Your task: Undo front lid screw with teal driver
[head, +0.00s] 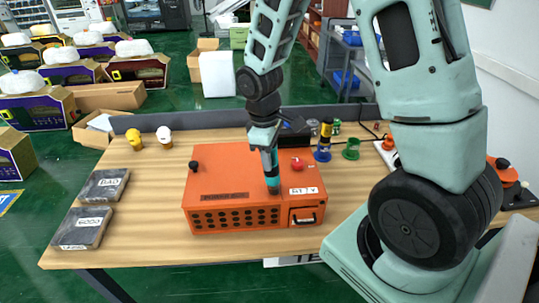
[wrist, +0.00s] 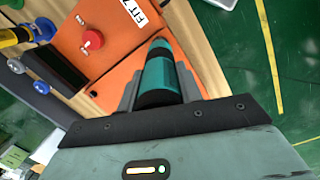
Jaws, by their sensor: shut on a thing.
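The orange box (head: 225,160) sits on the wooden table, with a perforated front and a small drawer at its front right. My gripper (head: 266,140) is above the front part of its lid, shut on the teal driver (head: 271,168). The driver points down, close to upright, with its lower end at the lid's front edge; I cannot tell whether it touches. In the wrist view the teal driver (wrist: 157,72) sits between the fingers. The front lid screw is not visible; the driver may cover it. A red knob (head: 297,163) and a black knob (head: 193,165) stand on the lid.
Trays marked BAD (head: 104,186) and GOOD (head: 82,228) lie at left. Two small bottles (head: 134,139) stand behind.

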